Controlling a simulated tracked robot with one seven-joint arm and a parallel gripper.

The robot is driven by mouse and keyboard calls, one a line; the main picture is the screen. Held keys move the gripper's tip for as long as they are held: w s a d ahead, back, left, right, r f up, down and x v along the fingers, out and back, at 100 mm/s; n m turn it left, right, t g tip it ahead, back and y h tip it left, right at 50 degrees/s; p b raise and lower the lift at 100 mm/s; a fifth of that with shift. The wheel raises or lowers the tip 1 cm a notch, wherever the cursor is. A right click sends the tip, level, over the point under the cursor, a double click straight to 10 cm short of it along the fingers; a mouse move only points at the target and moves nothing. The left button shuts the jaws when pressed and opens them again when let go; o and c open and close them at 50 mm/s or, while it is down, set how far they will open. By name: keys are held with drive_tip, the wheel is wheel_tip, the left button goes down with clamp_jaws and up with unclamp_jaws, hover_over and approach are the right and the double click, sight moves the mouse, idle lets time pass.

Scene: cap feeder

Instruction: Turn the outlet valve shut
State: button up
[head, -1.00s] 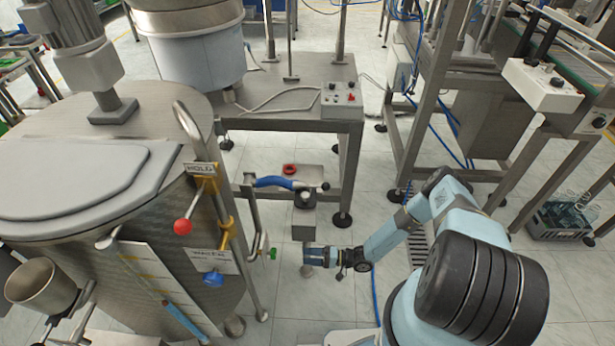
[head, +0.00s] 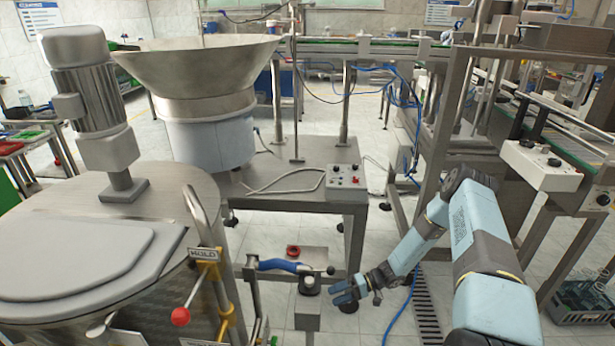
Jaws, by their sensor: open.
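The steel tank (head: 90,305) stands at the left. A red ball-ended lever (head: 180,316) sticks out from its side beside a yellow fitting and a sign reading HOLD (head: 205,254). A small green handle (head: 273,341) shows low at the bottom edge, right of the tank. A blue curved hose or handle (head: 278,265) lies right of the tank, with a black end above a grey post (head: 307,314). I cannot tell which of these is the outlet valve. My gripper (head: 340,291) is open and empty, pointing left, just right of the post and apart from the levers.
A steel table (head: 290,178) with a control box (head: 346,178) and a large feeder bowl (head: 205,75) stands behind. A red ring-like part (head: 293,251) sits beyond the blue piece. A conveyor frame (head: 470,110) stands at the right. Open floor lies around the post.

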drive_tip(key=d+r+h, duration=0.3)
drive_tip(key=r, duration=1.1)
drive_tip(key=s+d+r+n+t+h, duration=0.1)
drive_tip(key=d+r+h, duration=0.15)
drive_tip(key=r, duration=1.15)
drive_tip(key=d+r+h, duration=0.2)
drive_tip(key=r+h, duration=0.2)
drive_tip(key=r, duration=1.1)
drive_tip(key=s+d+r+m+t+h, duration=0.2)
drive_tip(key=s+r+t+h, duration=0.15)
drive_tip(key=s+r, duration=0.95)
drive_tip(key=s+d+r+m+t, duration=0.1)
drive_tip(key=s+r+t, duration=0.1)
drive_tip(key=s+r, duration=0.2)
drive_tip(key=s+d+r+m+t+h, duration=0.1)
drive_tip(key=s+d+r+t, duration=0.1)
drive_tip(key=s+r, duration=0.3)
drive_tip(key=s, duration=0.4)
drive_tip(key=shift+s, duration=0.2)
